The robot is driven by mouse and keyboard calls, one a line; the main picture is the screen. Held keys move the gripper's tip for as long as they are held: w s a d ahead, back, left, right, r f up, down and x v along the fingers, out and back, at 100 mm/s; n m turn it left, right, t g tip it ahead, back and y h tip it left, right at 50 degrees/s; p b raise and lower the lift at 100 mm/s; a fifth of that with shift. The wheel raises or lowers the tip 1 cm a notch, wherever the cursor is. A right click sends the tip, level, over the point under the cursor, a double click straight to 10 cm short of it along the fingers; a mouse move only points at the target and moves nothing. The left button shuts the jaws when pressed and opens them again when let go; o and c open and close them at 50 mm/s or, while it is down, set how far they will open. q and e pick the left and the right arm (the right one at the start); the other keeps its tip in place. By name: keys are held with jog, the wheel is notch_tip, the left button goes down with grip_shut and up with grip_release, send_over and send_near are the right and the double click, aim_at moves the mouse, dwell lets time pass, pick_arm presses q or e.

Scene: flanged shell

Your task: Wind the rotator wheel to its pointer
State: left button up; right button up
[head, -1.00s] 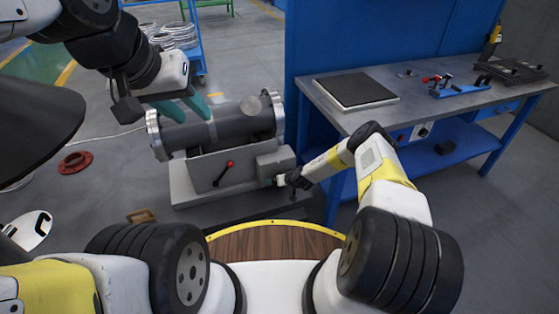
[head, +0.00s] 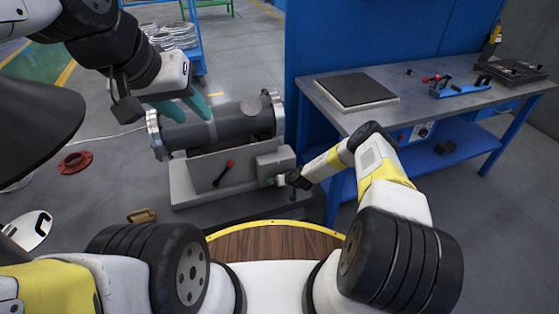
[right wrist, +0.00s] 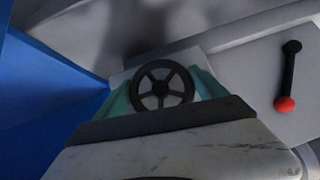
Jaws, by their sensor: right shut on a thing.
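The rotator wheel (right wrist: 162,86) is a dark spoked handwheel; it shows in the right wrist view, on the grey box of the stand. My right gripper (right wrist: 164,92) has its teal fingers on either side of the wheel and is shut on it. In the head view my right gripper (head: 271,182) is at the box's right end and hides the wheel there. The dark flanged shell (head: 230,126) lies on the stand (head: 205,177). My left gripper (head: 194,118) is over the shell's left part, its teal fingers spread apart. I cannot make out the pointer.
A lever with a red knob (head: 229,164) is on the stand's front; it also shows in the right wrist view (right wrist: 285,103). A workbench (head: 420,110) with a dark pad stands at right. A red ring (head: 75,162) lies on the floor at left.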

dwell(0.6)
jog(key=o, duration=1.3)
jog(key=shift+d+r, duration=0.1)
jog(key=v, duration=0.7)
jog(key=shift+s+r, duration=0.15)
jog(key=shift+s, duration=0.1)
jog(key=shift+d, duration=0.1)
